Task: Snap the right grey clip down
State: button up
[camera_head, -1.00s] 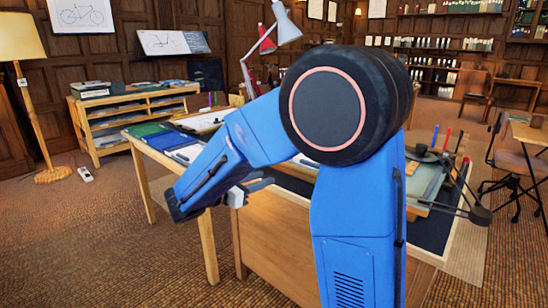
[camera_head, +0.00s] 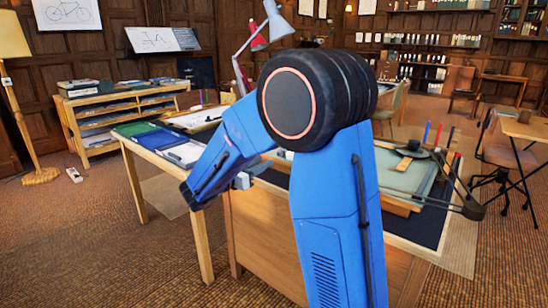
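No grey clip can be made out at this distance; it may be too small or hidden behind my blue arm. A board with a grey-green surface (camera_head: 400,172) lies on the desk to the right of my arm, with a dark jointed arm (camera_head: 462,206) reaching over its right side. My gripper (camera_head: 256,173) shows only as a small grey part beside the arm's lower left end, in front of the desk. Its fingertips are too small and partly covered to tell open from shut. I see nothing held in it.
A side table with green and blue folders (camera_head: 163,139) and papers stands left of the desk. A red lamp and a grey lamp (camera_head: 278,22) rise behind my arm. A chair (camera_head: 508,155) stands at the right. Carpet (camera_head: 90,235) at the front left is clear.

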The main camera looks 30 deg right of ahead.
aim_at(278, 154)
jog(key=x, duration=0.7)
jog(key=shift+d, duration=0.3)
grip_shut()
